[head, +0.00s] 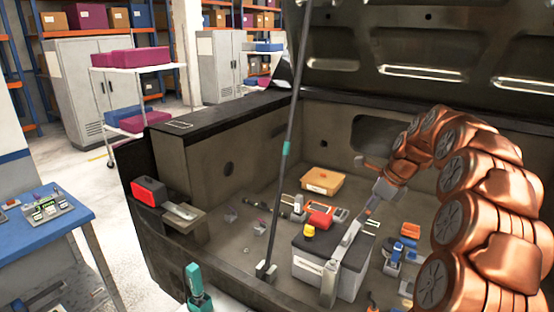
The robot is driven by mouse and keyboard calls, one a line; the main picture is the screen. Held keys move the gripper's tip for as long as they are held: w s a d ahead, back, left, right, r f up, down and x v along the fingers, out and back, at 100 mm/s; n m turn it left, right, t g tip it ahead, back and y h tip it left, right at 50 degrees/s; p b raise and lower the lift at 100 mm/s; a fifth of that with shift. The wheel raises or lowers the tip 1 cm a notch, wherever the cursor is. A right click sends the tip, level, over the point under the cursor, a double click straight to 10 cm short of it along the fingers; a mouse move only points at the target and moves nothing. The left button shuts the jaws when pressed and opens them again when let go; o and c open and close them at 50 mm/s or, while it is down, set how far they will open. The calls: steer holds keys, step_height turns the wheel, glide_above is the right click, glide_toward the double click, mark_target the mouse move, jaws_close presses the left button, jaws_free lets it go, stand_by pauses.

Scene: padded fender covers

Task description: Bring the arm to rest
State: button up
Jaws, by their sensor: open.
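My copper-coloured arm rises on the right side of the head view and bends over toward the middle of the open engine bay. My gripper (364,187), grey and small in the picture, is at the arm's far end, above the bay and behind the battery (318,264). It is open, and I see nothing held in it. The fingers are hard to separate from the grey parts behind them.
A thin prop rod (287,150) stands left of the arm, under the raised hood (430,45). A yellow-orange box (322,180) and several small tools lie in the bay. A red-and-black box (149,191) sits at the left rim. A blue table (70,235) stands left.

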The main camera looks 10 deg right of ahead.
steer(key=s+a+r+n+g, duration=0.1)
steer(key=s+a+n+g, duration=0.2)
steer(key=s+a+n, duration=1.2)
steer(key=s+a+f+n+g+h, duration=0.1)
steer(key=s+n, duration=0.5)
steer(key=s, duration=0.6)
steer(key=s+a+f+n+g+h, duration=0.1)
steer(key=s+a+f+n, duration=0.3)
steer(key=s, duration=0.9)
steer(key=shift+s+f+n+h, duration=0.2)
steer(key=shift+f+n+h, duration=0.35)
steer(key=shift+n, duration=0.35)
steer(key=shift+a, duration=0.1)
steer(key=shift+c, duration=0.4)
